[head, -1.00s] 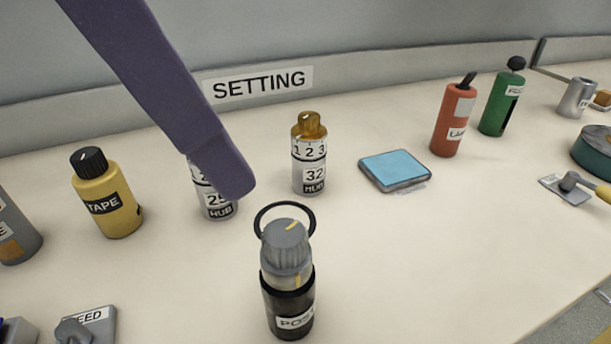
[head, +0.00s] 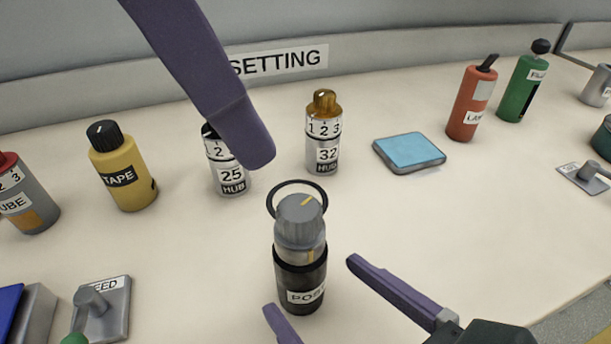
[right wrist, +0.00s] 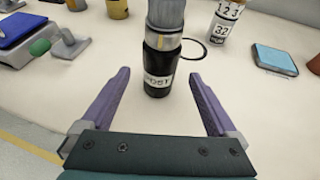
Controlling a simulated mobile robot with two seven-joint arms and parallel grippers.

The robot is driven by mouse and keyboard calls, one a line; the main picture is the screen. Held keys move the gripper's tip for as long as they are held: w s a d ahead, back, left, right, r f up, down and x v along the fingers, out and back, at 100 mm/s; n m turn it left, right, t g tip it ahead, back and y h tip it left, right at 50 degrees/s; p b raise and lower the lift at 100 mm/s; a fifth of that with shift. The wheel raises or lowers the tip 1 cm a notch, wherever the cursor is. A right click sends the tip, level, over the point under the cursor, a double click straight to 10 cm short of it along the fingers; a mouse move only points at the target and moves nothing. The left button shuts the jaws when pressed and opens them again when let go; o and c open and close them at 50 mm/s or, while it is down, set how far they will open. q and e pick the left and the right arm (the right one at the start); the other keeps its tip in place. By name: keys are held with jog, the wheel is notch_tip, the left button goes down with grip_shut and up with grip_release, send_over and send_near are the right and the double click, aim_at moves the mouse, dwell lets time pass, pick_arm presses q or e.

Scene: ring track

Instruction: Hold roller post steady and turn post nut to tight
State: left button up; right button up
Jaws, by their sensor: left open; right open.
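In the right wrist view the post (right wrist: 160,68) stands between and beyond the open fingertips (right wrist: 160,76), apart from both. One finger of my left gripper (head: 252,148) shows above and behind the post, clear of it; its other finger is out of view.
A black ring (head: 297,183) lies behind the post. Two HUB cylinders, 25 (head: 228,172) and 32 (head: 322,150), stand further back. A yellow TAPE bottle (head: 125,180) and a FEED lever (head: 103,310) are left. A blue pad (head: 409,151) lies right; the bench front right is clear.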

aim_at(288, 257)
jog(key=x, duration=0.7)
jog(key=shift+w+a+f, duration=0.1)
jog(key=shift+w+a, duration=0.05)
jog(key=shift+w, duration=0.15)
